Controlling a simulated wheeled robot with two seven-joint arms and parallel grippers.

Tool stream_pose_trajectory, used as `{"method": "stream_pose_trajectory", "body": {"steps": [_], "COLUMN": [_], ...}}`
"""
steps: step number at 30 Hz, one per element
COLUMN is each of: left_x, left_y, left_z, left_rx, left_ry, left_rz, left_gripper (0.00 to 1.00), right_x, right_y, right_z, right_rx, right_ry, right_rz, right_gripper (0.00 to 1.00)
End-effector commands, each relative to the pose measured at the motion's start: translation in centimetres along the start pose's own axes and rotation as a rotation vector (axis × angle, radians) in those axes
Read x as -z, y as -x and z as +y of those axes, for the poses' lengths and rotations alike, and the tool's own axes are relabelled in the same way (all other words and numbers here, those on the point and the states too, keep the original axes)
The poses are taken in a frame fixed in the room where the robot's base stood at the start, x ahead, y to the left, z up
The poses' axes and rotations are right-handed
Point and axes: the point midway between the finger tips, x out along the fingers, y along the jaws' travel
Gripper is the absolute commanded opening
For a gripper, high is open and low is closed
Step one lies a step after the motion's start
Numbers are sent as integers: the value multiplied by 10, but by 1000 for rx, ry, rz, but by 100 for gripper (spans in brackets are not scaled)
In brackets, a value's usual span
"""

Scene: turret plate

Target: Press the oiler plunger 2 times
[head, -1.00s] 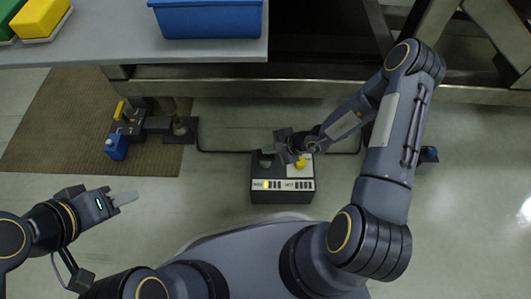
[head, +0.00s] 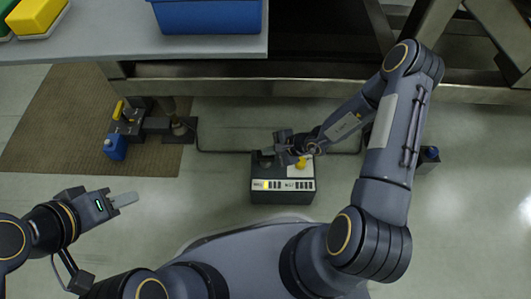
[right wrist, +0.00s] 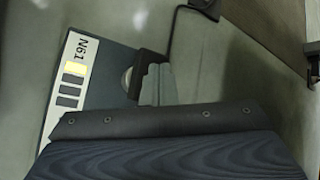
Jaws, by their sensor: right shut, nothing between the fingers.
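A dark box (head: 283,192) stands on the floor in front of the bench, with labelled strips on its front edge. A yellow knob (head: 302,163) is on its top right, on a pale patch. I cannot tell which part is the oiler plunger.
A blue bottle (head: 116,147) stands by a metal fixture on the brown mat (head: 50,125). A cable runs behind the box. Floor in front is clear.

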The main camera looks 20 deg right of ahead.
Motion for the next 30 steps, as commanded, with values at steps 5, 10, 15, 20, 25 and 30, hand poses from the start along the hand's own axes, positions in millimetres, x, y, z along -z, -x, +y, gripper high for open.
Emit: {"method": "stream_pose_trajectory", "body": {"steps": [5,10,15,20,25,30], "left_x": [-1,-2,-3,-4,-4,-4], "left_y": [-2,-4,-6,-7,-9,-8], "left_z": [-1,-2,-3,-3,-4,-4], "left_rx": [0,0,0,0,0,0], "left_ry": [0,0,0,0,0,0], "left_rz": [0,0,0,0,0,0], "left_gripper": [36,36,36,36,36,36], "right_x": [2,3,4,5,6,6], "right_y": [-2,-4,-5,-6,-8,-7], "right_z": [2,3,4,5,6,6], "right_rx": [-1,-1,-1,-1,-1,-2], "right_ry": [0,0,0,0,-1,-1], "right_rz": [1,1,1,2,2,2], "right_gripper": [0,0,0,0,0,0]}}
